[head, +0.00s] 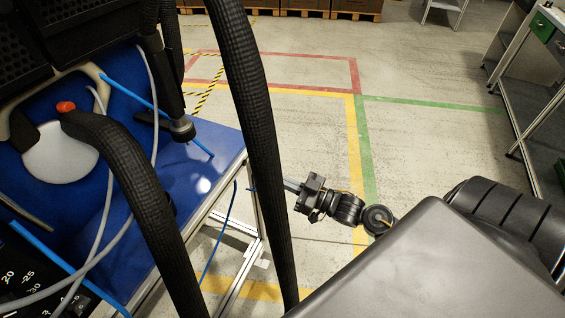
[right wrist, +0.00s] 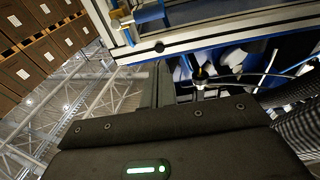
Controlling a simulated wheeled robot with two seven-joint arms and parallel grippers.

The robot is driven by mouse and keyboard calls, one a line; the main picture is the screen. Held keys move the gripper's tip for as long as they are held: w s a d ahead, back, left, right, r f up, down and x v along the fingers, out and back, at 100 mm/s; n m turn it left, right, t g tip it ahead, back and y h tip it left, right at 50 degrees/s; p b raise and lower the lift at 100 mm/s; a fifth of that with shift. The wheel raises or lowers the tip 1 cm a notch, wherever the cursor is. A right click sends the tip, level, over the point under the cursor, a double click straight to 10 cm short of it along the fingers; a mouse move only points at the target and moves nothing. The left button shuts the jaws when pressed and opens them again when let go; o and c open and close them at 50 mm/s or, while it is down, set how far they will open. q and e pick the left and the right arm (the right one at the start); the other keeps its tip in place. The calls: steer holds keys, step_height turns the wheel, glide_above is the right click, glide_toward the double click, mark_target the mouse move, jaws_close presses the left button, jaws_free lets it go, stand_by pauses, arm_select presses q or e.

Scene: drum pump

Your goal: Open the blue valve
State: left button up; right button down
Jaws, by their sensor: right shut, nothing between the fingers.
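My right gripper (head: 290,186) shows in the head view right of the blue-topped frame, its fingers pointing left toward the frame's side. In the right wrist view its fingers (right wrist: 163,72) are together and empty, below a pale frame rail. A brass-coloured fitting (right wrist: 120,20) with a blue part (right wrist: 149,13) beside it shows at the top of that view, apart from the fingers. I cannot tell whether this is the blue valve. No blue valve is clear in the head view. My left gripper is not in view.
Thick black corrugated hoses (head: 250,110) cross the head view in front of the blue table (head: 205,160). A blue tube and grey cables hang around it. An orange-red cap (head: 66,106) sits above a white round part.

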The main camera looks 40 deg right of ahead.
steer(key=r, duration=0.1)
glide_above(262, 177)
steer(key=s+a, duration=0.1)
steer(key=s, duration=0.1)
steer(key=shift+w+a+p, duration=0.1)
steer(key=shift+w+p, duration=0.1)
steer(key=shift+p, duration=0.1)
step_height(262, 177, down, 2)
steer(key=shift+s+f, duration=0.1)
steer(key=shift+f, duration=0.1)
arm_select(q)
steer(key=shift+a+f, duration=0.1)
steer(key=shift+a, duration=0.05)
arm_select(e)
steer(key=shift+s+f, duration=0.15)
steer(key=shift+f, duration=0.65)
arm_select(q)
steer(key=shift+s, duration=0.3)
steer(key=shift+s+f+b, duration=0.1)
steer(key=shift+b, duration=0.25)
arm_select(e)
steer(key=shift+f, duration=0.1)
